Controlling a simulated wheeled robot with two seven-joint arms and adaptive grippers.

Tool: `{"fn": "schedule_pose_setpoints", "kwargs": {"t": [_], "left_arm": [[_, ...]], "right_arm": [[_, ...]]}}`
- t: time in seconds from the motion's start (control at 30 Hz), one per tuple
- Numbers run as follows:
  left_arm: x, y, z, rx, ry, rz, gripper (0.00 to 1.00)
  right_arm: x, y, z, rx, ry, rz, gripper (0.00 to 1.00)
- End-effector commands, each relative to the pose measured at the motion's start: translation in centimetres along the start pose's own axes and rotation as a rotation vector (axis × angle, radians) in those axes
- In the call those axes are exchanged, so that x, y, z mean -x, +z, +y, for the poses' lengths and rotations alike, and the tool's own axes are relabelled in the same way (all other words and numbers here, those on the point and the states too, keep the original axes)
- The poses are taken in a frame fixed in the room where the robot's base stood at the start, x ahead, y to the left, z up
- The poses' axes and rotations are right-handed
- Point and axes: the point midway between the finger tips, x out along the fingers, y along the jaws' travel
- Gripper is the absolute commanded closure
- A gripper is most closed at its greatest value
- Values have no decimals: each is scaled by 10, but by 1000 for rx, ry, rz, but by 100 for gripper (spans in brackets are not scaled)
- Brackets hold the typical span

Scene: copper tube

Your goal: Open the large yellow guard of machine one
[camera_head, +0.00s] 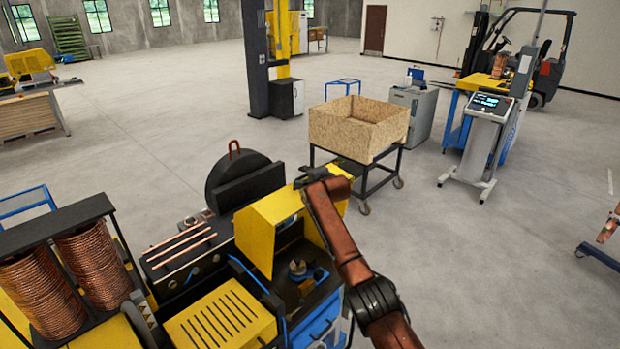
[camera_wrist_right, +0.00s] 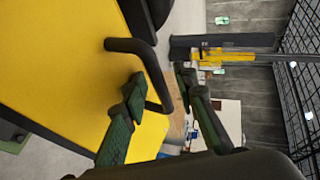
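The large yellow guard (camera_head: 267,222) stands on the machine at the bottom centre of the head view. It fills the left of the right wrist view as a yellow panel (camera_wrist_right: 60,70). A black bar handle (camera_wrist_right: 155,75) is fixed to that panel. My right gripper (camera_head: 318,176) is at the guard's top edge, partly hidden by my arm. In the wrist view its green fingers (camera_wrist_right: 158,84) are apart, one on each side of the handle bar. I cannot tell whether either finger touches the bar. My left gripper is not in view.
Copper wire spools (camera_head: 68,285) and a vented yellow cover (camera_head: 220,318) sit left of the guard. A wooden crate on a cart (camera_head: 345,135) stands just behind. A control console (camera_head: 487,125) is at the right. The floor between cart and console is clear.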

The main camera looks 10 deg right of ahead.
Motion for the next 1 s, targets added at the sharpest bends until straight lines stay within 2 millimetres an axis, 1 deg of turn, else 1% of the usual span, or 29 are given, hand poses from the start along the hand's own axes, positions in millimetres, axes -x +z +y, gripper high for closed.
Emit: {"fn": "schedule_pose_setpoints", "kwargs": {"t": [0.17, 0.37, 0.57, 0.9, 1.0], "left_arm": [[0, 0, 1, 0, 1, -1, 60], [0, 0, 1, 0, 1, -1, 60], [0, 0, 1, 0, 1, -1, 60], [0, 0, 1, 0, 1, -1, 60], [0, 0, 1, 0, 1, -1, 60]], "right_arm": [[7, 2, 0, 0, -1, -4, 73], [26, 0, 0, -1, -3, -1, 73], [50, 1, 0, 0, -2, -1, 73], [99, 0, -1, 0, -3, 1, 73], [108, 0, -1, 0, -2, 0, 73]]}}
